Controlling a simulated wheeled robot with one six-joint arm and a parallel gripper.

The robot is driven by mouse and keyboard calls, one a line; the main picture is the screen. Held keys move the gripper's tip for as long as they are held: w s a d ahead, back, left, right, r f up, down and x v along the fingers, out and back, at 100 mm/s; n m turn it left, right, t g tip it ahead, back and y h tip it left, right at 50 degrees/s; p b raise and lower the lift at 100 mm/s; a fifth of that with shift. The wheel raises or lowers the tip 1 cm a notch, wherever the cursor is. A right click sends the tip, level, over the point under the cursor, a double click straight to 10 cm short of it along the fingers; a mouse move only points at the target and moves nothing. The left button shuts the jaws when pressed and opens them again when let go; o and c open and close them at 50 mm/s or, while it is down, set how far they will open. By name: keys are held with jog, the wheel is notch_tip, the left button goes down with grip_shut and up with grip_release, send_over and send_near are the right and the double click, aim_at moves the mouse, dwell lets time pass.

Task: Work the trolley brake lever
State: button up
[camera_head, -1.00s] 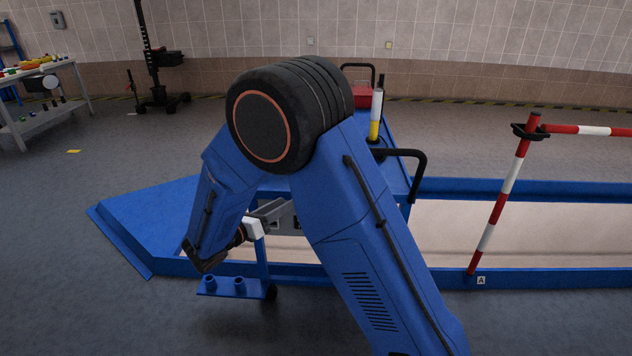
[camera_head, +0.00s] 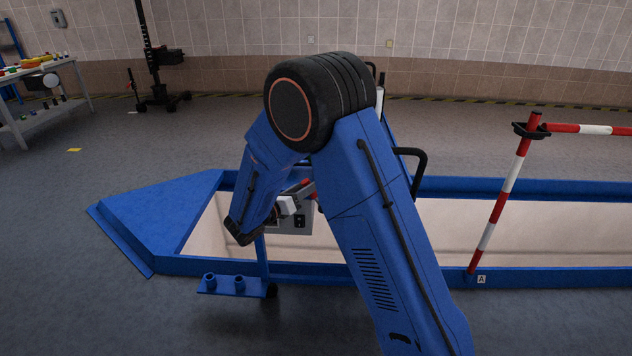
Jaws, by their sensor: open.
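My arm fills the middle of the view. Its end bends down on the left to my gripper (camera_head: 288,208), low over the blue-framed pit. The fingers are mostly hidden, and I cannot tell whether they touch anything; my gripper is open. A small red piece (camera_head: 308,184) shows beside it, and a grey box (camera_head: 296,222) with dark squares is just below. A white post (camera_head: 379,100) stands behind my arm, mostly covered. A black bent handle (camera_head: 418,160) sticks out right of my arm. I cannot tell which part is the brake lever. Most of the trolley is hidden.
The pit's blue frame (camera_head: 560,280) runs to the right, with a blue wedge end (camera_head: 150,215) on the left. A red-and-white barrier post (camera_head: 500,205) stands at right. A small blue bracket (camera_head: 228,287) is in front. A workbench (camera_head: 45,100) stands back left.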

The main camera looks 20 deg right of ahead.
jog(key=shift+x, duration=2.25)
grip_shut()
